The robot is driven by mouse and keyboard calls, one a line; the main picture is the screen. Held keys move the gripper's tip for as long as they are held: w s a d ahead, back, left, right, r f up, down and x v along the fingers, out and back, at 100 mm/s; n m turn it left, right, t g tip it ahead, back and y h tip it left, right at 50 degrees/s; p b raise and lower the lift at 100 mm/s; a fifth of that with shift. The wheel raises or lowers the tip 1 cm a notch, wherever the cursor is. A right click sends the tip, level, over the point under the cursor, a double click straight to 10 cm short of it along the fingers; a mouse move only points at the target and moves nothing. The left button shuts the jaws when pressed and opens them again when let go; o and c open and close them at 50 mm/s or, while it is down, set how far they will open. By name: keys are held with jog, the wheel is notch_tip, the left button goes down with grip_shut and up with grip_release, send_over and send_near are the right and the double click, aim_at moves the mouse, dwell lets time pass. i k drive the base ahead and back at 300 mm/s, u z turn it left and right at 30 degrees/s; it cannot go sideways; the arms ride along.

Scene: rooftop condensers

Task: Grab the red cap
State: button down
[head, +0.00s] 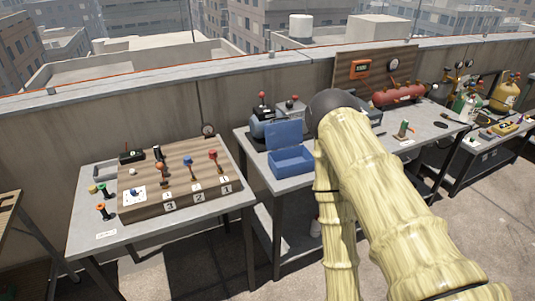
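I cannot tell for sure which thing is the red cap. A red-topped valve handle (213,155) stands at the right of a wooden board (185,180) on the left table. An orange-red cap-like piece (101,208) is on the same table's front left, beside a green one (102,189). Small red knobs also top the devices at the back of the middle table, one on the dark device (262,96). My pale, wood-patterned arm fills the middle right and bends at a dark joint. My gripper is not in view.
A blue open box (291,162) sits on the middle table (258,146), left of my arm. Numbered labels 3, 2 and 1 mark the board's front. A red tank (398,94) and gas cylinders stand at the right. A parapet wall runs behind. My arm hides part of the middle table.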

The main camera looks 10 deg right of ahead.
aim_at(212, 153)
jog(key=k, duration=1.15)
jog(key=u, duration=1)
jog(key=i, duration=2.15)
jog(key=z, duration=0.75)
